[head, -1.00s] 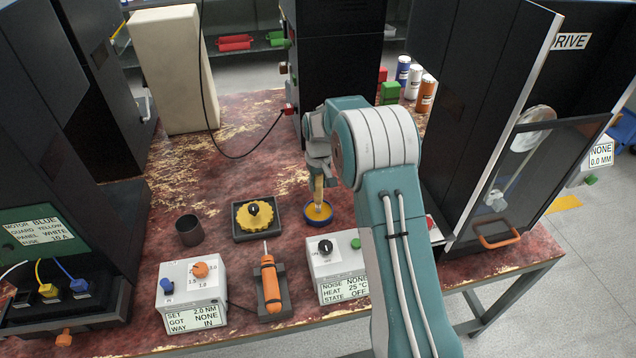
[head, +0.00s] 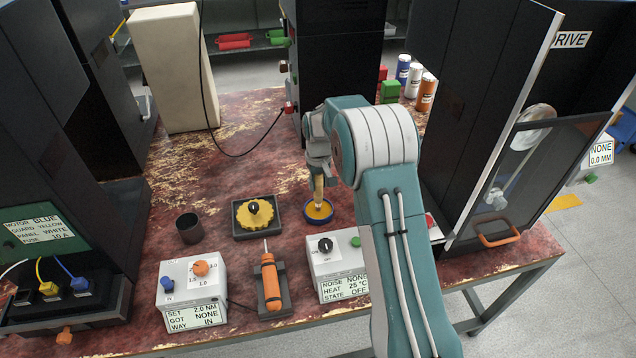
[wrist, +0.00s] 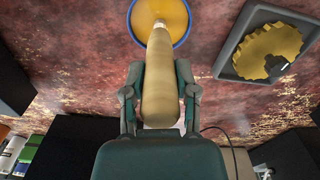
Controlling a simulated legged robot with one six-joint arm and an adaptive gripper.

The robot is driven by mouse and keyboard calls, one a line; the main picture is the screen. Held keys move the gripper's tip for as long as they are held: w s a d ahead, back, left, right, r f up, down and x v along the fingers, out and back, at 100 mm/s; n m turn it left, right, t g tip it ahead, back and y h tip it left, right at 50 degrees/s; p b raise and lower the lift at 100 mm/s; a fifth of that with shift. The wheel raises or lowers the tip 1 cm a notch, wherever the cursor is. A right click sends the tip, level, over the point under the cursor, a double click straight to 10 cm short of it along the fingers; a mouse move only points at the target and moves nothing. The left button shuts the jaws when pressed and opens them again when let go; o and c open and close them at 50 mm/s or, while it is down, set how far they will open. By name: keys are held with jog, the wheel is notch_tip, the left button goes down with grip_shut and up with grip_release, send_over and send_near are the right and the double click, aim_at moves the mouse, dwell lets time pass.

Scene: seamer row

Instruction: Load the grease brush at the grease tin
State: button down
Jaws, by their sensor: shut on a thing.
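The grease tin (head: 318,212) is a low round tin with a blue rim and yellow-brown grease, standing on the red worn bench. It also shows at the top of the wrist view (wrist: 178,14). My gripper (head: 318,172) is above the tin and shut on the grease brush (head: 319,187), which has a pale wooden handle. In the wrist view the handle (wrist: 160,85) lies between my two fingers (wrist: 160,95), and its far end reaches over the grease. The bristles are hidden, and I cannot tell how deep the brush tip is.
A black tray with a yellow knobbed wheel (head: 254,214) sits left of the tin. A white control box (head: 336,268), an orange-handled screwdriver (head: 271,283) and a dark cup (head: 189,228) stand nearby. A tall dark cabinet (head: 345,60) rises behind; a dark machine stands right.

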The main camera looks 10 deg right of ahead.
jog(key=shift+f, duration=0.1)
jog(key=shift+r, duration=3.55)
